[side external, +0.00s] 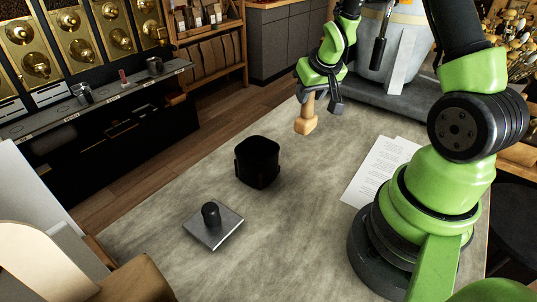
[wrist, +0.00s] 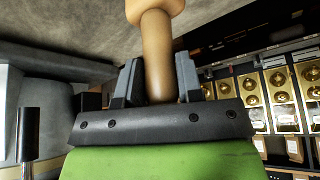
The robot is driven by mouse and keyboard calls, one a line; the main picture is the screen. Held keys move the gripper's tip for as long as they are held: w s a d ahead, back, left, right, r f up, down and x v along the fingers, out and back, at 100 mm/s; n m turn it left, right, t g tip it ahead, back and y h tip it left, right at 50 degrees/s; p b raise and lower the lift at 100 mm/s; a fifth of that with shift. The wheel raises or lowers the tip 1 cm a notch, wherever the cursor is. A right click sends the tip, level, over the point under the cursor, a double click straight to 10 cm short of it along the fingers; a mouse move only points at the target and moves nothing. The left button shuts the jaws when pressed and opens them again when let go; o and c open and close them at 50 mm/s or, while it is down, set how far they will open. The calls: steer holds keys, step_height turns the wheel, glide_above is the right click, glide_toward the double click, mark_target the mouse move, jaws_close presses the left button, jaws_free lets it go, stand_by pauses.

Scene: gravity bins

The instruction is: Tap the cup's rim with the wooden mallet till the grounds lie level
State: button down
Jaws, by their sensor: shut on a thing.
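My gripper (side external: 322,98) is shut on the handle of the wooden mallet (side external: 306,117) and holds it over the far part of the table. The mallet hangs with its pale head downward, to the upper right of the cup. In the wrist view the mallet handle (wrist: 157,60) stands between the two dark fingers of my gripper (wrist: 158,82), and part of the head shows at the top edge. The black cup (side external: 257,162) stands upright on the table, apart from the mallet. Its inside looks dark, and I cannot make out the grounds.
A square metal plate with a black knob (side external: 213,225) lies in front of the cup. Printed paper sheets (side external: 378,166) lie near my base. A grey machine (side external: 385,50) stands at the table's far end. The grey table (side external: 300,215) is clear between cup and paper.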

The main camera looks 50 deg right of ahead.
steer(key=s+a+r+n+y, duration=0.1)
steer(key=a+r+n, duration=0.5)
steer(key=a+r, duration=1.1)
steer(key=shift+s+t+y, duration=0.4)
steer(key=shift+y, duration=0.5)
steer(key=shift+f, duration=0.1)
steer(key=shift+f, duration=2.35)
